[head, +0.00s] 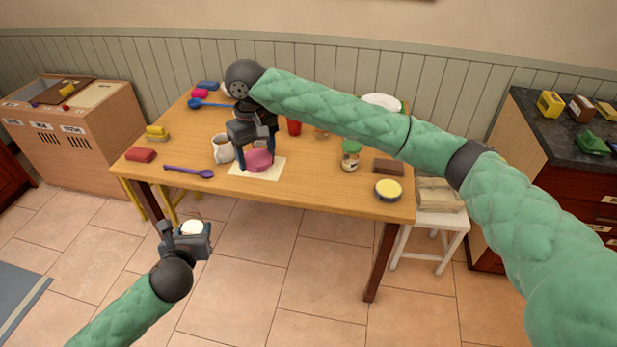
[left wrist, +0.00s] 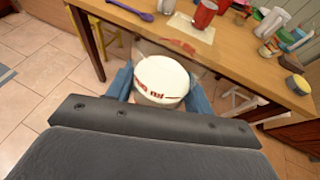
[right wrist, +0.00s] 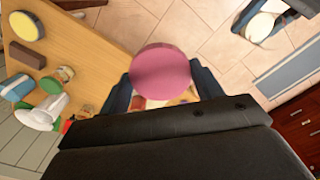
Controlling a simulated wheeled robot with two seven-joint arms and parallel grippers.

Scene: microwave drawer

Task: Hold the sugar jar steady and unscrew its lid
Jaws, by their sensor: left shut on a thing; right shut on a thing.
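The sugar jar (left wrist: 161,80) is a white round container with red lettering, and its top looks white. My left gripper (head: 190,235) is shut around it, in front of the table and clear of it. The jar also shows in the head view (head: 191,227) and the right wrist view (right wrist: 260,28). A pink round lid (right wrist: 160,70) is between the fingers of my right gripper (head: 257,152). In the head view the pink lid (head: 258,160) is over the pale paper mat (head: 275,174), apart from the jar. I cannot tell whether it touches the mat.
A white stool (head: 440,215) stands at the right. The floor in front is clear.

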